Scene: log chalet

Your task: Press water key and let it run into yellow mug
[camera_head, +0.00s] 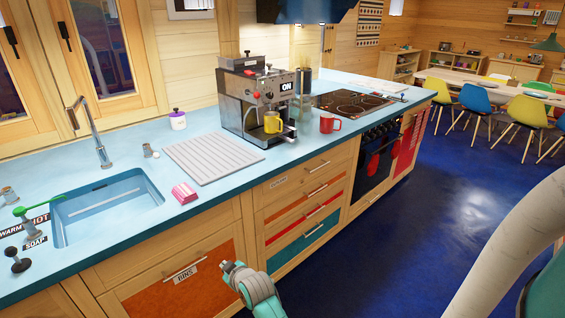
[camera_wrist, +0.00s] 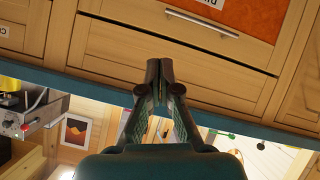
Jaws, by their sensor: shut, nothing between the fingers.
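The yellow mug (camera_head: 272,122) stands at the front of the metal coffee machine (camera_head: 240,100), under its outlets. The machine has a red knob and an "ON" label on its side. I cannot make out which control is the water key. My gripper (camera_head: 230,268) is low in front of the drawers, well below and apart from the machine. Its fingers (camera_wrist: 160,75) are shut together and empty in the wrist view. Part of the machine (camera_wrist: 25,122) shows upside down at the left edge of the wrist view, with a yellow patch beside it, probably the mug.
A red mug (camera_head: 329,123) stands right of the machine, before the hob (camera_head: 355,103). A ribbed drainboard (camera_head: 213,157), pink sponge (camera_head: 184,193) and sink (camera_head: 105,205) lie to the left. The counter edge and drawers are close to my gripper. The blue floor (camera_head: 420,230) is clear.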

